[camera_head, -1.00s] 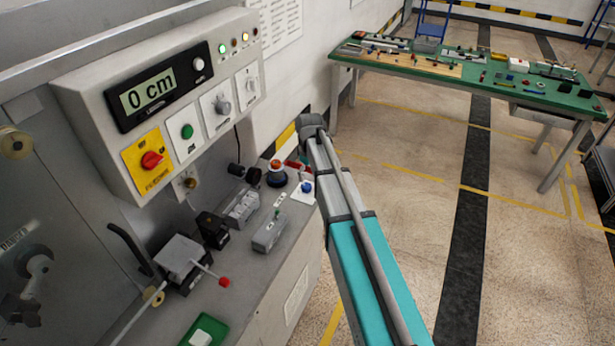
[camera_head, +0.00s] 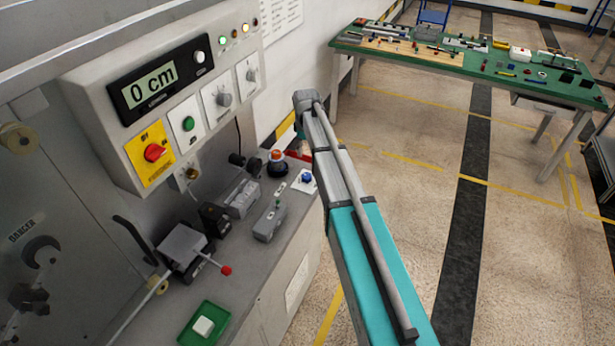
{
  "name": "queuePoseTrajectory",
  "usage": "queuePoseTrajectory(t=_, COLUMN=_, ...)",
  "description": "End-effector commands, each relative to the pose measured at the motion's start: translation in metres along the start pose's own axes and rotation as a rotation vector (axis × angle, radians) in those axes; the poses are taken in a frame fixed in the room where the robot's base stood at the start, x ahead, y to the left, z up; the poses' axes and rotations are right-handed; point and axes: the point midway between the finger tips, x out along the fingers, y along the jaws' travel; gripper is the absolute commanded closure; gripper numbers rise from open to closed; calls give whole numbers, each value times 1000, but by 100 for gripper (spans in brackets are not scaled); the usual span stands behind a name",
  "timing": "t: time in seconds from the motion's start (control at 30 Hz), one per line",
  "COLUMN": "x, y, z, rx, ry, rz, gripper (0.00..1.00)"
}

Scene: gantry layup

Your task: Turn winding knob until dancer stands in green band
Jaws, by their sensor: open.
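Two grey knobs, the left knob (camera_head: 224,99) and the right knob (camera_head: 251,74), sit on white plates on the control panel (camera_head: 100,150). Their labels are too small to read, so I cannot tell which is the winding knob. The display (camera_head: 153,87) above reads 0 cm. A small white knob (camera_head: 199,57) sits beside the digits. I cannot make out a dancer or a green band. My gripper is not in view; only my teal and grey arm shows, right of the panel and in front of the floor.
Below, the grey bench (camera_head: 262,262) holds a red-tipped lever (camera_head: 226,271) and a green tray (camera_head: 191,335). A green-topped table (camera_head: 470,62) stands behind. Floor to the right is open.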

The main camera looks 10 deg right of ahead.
Motion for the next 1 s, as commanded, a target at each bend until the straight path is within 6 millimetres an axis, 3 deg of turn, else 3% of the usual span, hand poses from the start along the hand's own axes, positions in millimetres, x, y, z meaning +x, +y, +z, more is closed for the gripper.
queuePoseTrajectory(t=1.0, x=78, y=0, z=0, rx=1, ry=0, rz=0, gripper=10)
